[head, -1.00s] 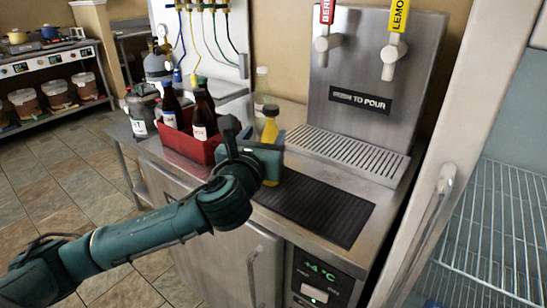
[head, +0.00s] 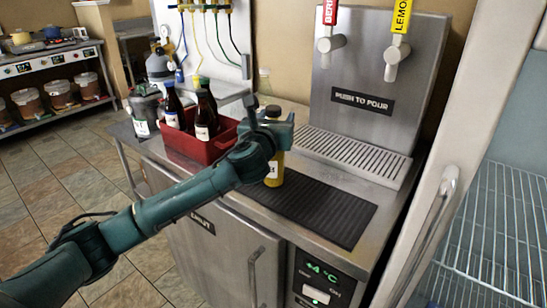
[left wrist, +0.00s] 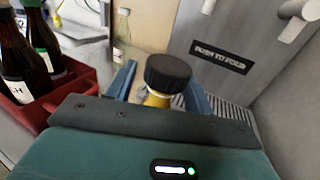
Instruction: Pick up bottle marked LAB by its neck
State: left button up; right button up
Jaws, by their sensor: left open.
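A bottle of yellow liquid with a black cap and a white label (head: 273,170) stands upright at the left end of the black mat on the steel counter. Its label is too small to read, so I cannot confirm LAB. My left gripper (head: 273,128) is at its upper part. In the left wrist view, the open blue fingers (left wrist: 160,90) lie on either side of the bottle, just below its black cap (left wrist: 168,72). I cannot tell whether they touch it. The gripper body hides the lower bottle there. My right gripper is not in view.
A red crate (head: 190,146) with dark bottles (head: 206,115) stands close left of my gripper. A clear bottle (head: 264,80) stands behind. The steel dispenser (head: 365,75) with two taps is to the right. The black mat (head: 325,212) is clear in front.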

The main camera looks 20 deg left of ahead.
pick_arm(q)
grip_shut()
dwell(0.5)
jog(key=shift+r, duration=0.15)
dwell(0.4)
